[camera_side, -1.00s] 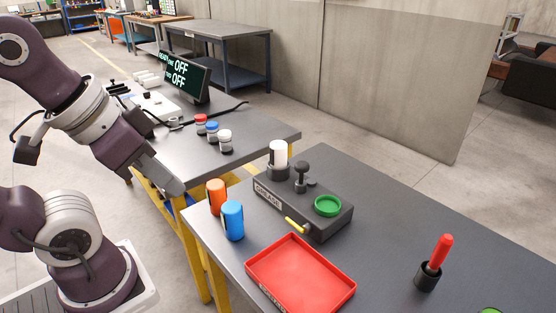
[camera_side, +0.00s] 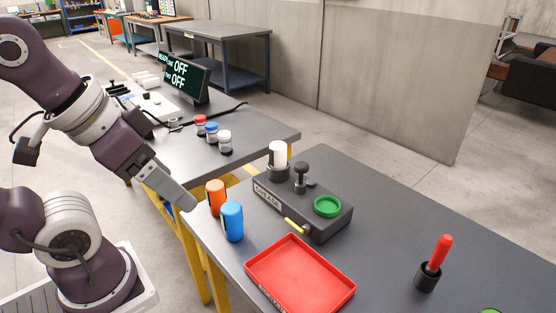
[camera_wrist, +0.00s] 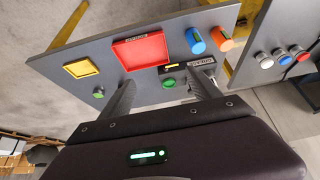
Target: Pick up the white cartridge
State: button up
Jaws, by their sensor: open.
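The white cartridge (camera_side: 279,153) stands upright in a black holder at the back-left end of the dark grease unit (camera_side: 323,229) in the side view. I cannot make it out in the wrist view, where a finger covers part of the grease unit (camera_wrist: 190,69). My gripper (camera_side: 189,202) is at the left edge of the near table, left of the orange cartridge (camera_side: 216,196) and apart from the white one. In the wrist view my gripper (camera_wrist: 163,90) has its two fingers spread, with nothing held between them.
A blue cartridge (camera_side: 232,220) stands beside the orange one. A red-handled tool (camera_side: 440,252) stands right. Small capped jars (camera_side: 212,131) sit on the other table.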

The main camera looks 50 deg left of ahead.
jog(key=w+a+r+m+g, duration=0.15)
jog(key=w+r, duration=0.35)
jog(key=w, duration=0.5)
jog(key=m+g+h, duration=0.1)
jog(key=m+g, duration=0.2)
jog(key=m, duration=0.4)
send_over(280, 154)
jog(key=a, duration=0.1)
jog(key=shift+n, duration=0.25)
notch_tip(280, 154, down, 16)
jog(key=shift+s+f, duration=0.1)
jog(key=shift+s, duration=0.05)
jog(key=shift+m, duration=0.5)
jog(key=f, duration=0.1)
jog(key=a+f, duration=0.1)
jog(key=w+f, duration=0.1)
jog(key=shift+a+f, duration=0.2)
jog(key=shift+f, duration=0.1)
jog(key=f, duration=0.4)
jog(key=w+f, duration=0.1)
jog(key=f, duration=0.2)
jog(key=shift+d, duration=0.2)
jog(key=shift+r, duration=0.1)
grip_shut()
